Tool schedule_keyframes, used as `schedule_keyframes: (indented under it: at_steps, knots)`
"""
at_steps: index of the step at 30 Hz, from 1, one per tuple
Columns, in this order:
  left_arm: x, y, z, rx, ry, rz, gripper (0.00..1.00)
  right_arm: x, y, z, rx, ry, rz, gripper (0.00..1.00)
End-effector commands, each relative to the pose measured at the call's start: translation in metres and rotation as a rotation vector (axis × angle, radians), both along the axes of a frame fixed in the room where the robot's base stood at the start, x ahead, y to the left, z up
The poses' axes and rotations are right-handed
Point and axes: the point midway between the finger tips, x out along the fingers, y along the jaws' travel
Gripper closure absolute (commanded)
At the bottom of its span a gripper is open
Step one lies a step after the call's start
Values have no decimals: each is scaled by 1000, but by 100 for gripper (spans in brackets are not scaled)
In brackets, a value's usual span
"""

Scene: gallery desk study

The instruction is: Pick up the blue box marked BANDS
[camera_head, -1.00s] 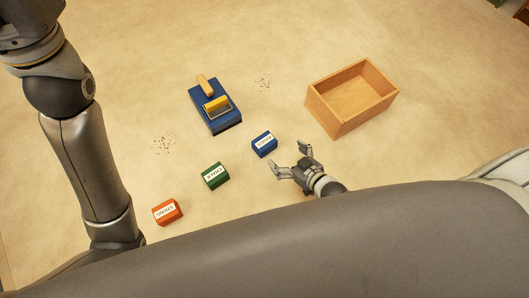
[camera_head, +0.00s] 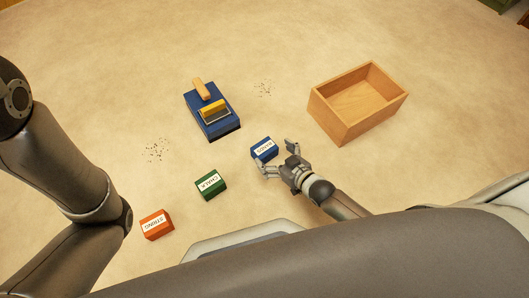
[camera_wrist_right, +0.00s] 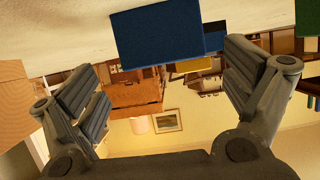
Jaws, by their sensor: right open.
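The blue box marked BANDS (camera_head: 264,148) sits on the desk in the head view, with a white label on its top. My right gripper (camera_head: 277,157) is open and empty, just on the near right side of it. One finger is close to the box's near side and the other is near its right end; I cannot tell if they touch it. In the right wrist view the blue box (camera_wrist_right: 157,38) hangs at the top of the inverted picture, ahead of and between the spread fingers (camera_wrist_right: 165,80). My left gripper is out of view; only its arm shows.
A green box marked CHALK (camera_head: 211,185) and an orange box marked STRING (camera_head: 157,224) lie to the lower left. An open wooden crate (camera_head: 341,125) is at the right. Dark specks dot the desk.

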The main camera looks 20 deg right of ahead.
Motion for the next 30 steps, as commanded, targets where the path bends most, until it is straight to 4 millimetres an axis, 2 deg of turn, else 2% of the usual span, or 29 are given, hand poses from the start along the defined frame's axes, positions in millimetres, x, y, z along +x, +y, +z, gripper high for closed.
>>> schedule_keyframes:
  at_steps: [15,27,30]
  knots:
    - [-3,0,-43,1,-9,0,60,37,19,-19,-1,0,0,4]
    - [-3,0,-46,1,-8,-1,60,44,21,-19,0,1,0,4]
    - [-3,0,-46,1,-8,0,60,43,21,-19,0,1,0,16]
